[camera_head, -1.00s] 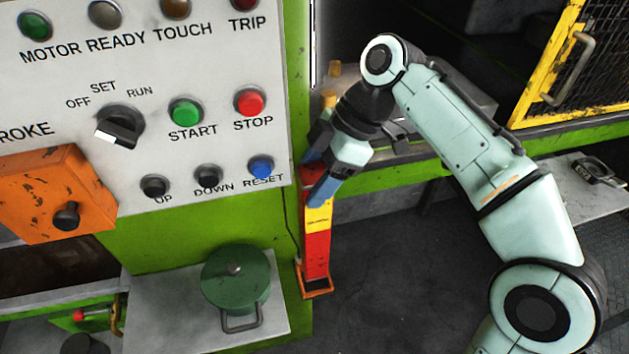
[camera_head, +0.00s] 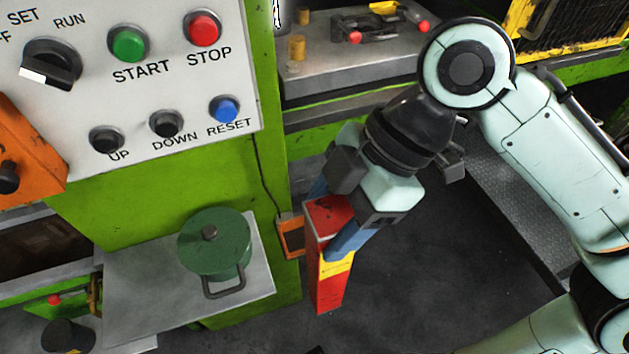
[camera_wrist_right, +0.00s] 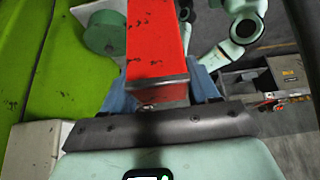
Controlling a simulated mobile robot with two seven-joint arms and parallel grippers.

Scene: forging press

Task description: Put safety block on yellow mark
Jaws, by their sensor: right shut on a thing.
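The safety block (camera_head: 331,288) is a tall red post with a yellow band. My right gripper (camera_head: 333,216) is shut on its upper part, one blue finger on each side. The block hangs nearly upright, beside and apart from the orange bracket (camera_head: 291,238) on the green press frame. In the right wrist view the red block (camera_wrist_right: 155,42) lies between the blue fingers (camera_wrist_right: 161,93). A small yellow piece (camera_head: 384,8) shows on the grey press bed; I cannot tell whether it is the yellow mark. My left gripper is not in view.
The control panel (camera_head: 170,75) is at upper left. A green lidded pot (camera_head: 213,245) stands on a grey shelf (camera_head: 140,290) left of the block. The press bed (camera_head: 345,65) is behind my right arm. Dark floor (camera_head: 420,290) is clear right of the block.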

